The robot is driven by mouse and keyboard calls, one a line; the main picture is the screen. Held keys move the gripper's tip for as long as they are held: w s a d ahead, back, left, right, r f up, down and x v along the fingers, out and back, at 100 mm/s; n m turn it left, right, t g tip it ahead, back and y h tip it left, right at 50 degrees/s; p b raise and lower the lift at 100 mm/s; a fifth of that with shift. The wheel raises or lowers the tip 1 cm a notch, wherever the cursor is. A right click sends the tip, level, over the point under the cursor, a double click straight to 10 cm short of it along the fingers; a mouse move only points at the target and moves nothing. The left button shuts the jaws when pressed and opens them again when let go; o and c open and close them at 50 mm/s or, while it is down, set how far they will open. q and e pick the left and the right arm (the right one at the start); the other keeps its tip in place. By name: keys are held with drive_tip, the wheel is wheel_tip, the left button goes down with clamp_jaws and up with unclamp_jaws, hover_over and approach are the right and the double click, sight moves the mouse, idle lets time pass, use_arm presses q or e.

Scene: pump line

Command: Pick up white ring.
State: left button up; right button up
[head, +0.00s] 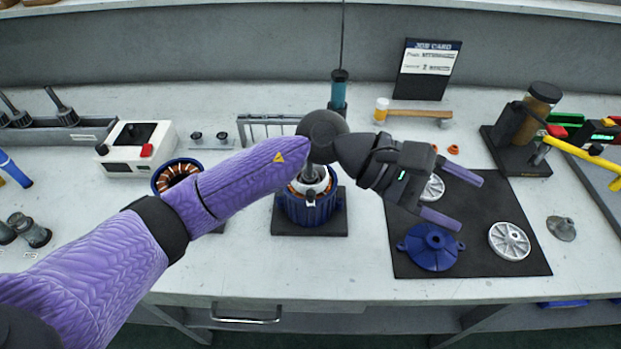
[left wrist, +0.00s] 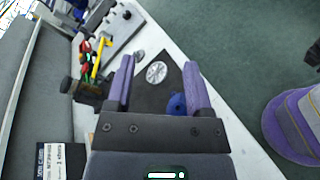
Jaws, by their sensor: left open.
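Two pale silver-white spoked rings lie on the black mat (head: 408,262). One ring (head: 509,241) is at the mat's right side and shows in full; in the left wrist view a pale ring (left wrist: 156,72) shows between the fingers. The other ring (head: 433,188) is farther back, partly covered by my left gripper. I cannot tell which one is the white ring. My left gripper (head: 472,204) is open and empty above the mat, its two purple fingers apart and pointing right. My right gripper is not in view.
A blue flanged cover (head: 431,248) lies at the mat's front. A grey funnel-like part (head: 561,228) sits right of the mat. Behind are a stand with a dark jar (head: 542,95) and a job card (head: 428,70). A motor (head: 310,205) stands below my forearm.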

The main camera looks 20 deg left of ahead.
use_arm(q)
drive_tip(key=w+a+f+m+y, duration=0.3)
drive_tip(key=a+f+m+y, duration=0.15)
drive_tip(key=a+y, duration=0.2)
drive_tip(key=m+y, duration=0.4)
drive_tip(key=y, duration=0.5)
approach(311, 192)
drive_tip(key=shift+n+t, duration=0.25)
drive_tip(key=shift+t, duration=0.15)
drive_tip(key=f, duration=0.3)
drive_tip(key=f+b, duration=0.1)
drive_tip(key=f, duration=0.6)
drive_tip(key=shift+s+a+f, duration=0.1)
drive_tip(key=shift+s+a, duration=0.05)
drive_tip(key=shift+s, duration=0.2)
clamp_jaws()
